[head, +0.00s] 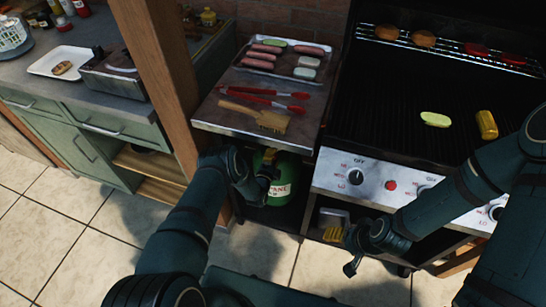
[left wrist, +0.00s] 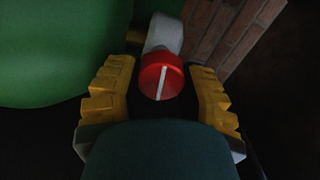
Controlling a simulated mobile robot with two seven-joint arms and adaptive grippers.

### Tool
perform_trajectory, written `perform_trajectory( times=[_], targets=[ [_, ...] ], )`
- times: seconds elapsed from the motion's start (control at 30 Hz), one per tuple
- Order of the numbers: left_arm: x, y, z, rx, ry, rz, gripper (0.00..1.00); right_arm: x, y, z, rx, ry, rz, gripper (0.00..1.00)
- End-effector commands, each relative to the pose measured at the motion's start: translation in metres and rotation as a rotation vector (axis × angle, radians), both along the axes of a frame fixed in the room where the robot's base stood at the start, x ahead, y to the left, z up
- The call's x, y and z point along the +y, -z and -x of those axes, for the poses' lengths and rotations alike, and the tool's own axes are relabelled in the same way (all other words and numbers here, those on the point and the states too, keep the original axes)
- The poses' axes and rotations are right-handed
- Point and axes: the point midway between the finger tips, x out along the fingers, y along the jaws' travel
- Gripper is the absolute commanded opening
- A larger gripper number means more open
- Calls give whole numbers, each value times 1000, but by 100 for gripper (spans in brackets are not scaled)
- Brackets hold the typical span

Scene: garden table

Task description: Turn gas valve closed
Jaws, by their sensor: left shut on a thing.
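The gas valve is a round red knob (left wrist: 161,77) with a white line across its face, on a grey fitting, in the left wrist view. The line runs nearly upright in that view, its top tilted slightly right. My left gripper (left wrist: 158,95) has its yellow ridged fingers on either side of the knob and is shut on it. In the head view my left gripper (head: 266,171) is at the green propane tank (head: 283,186) under the side shelf, and it hides the knob. My right gripper (head: 352,264) hangs in front of the grill; its fingers are too small to judge.
The side shelf (head: 225,112) above the tank holds red tongs (head: 270,93), a brush (head: 258,117) and a tray of meat (head: 283,58). A wooden post (head: 165,75) stands left of my left arm. The grill's control panel (head: 400,190) is to the right.

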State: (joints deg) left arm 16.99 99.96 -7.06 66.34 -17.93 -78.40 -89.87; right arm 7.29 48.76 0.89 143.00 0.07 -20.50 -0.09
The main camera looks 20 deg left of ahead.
Motion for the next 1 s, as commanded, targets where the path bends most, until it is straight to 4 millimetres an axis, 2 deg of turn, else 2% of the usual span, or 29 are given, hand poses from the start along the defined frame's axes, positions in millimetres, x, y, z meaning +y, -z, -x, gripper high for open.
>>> perform_trajectory(
  times=[0.23, 0.67, 0.7, 0.77, 0.8, 1.0],
  targets=[
    [1, -3, -3, -11, -1, -61, 5, 0, 1, 0, -1, 0, 0, 71],
    [1, -3, -3, -11, -1, -70, 5, 0, 1, 0, -1, 0, 0, 71],
    [1, -3, -3, -11, -1, -69, 47, 0, 1, 0, -1, 0, 0, 71],
    [1, -3, -3, -10, -1, -69, 68, 0, 1, 0, -1, 0, 0, 71],
    [1, -3, -2, -9, -1, -69, 72, 0, 1, 0, -1, 0, 0, 71],
    [0, -1, -1, -5, 0, -68, 72, 0, 1, 0, -1, 0, 0, 71]
  ],
)
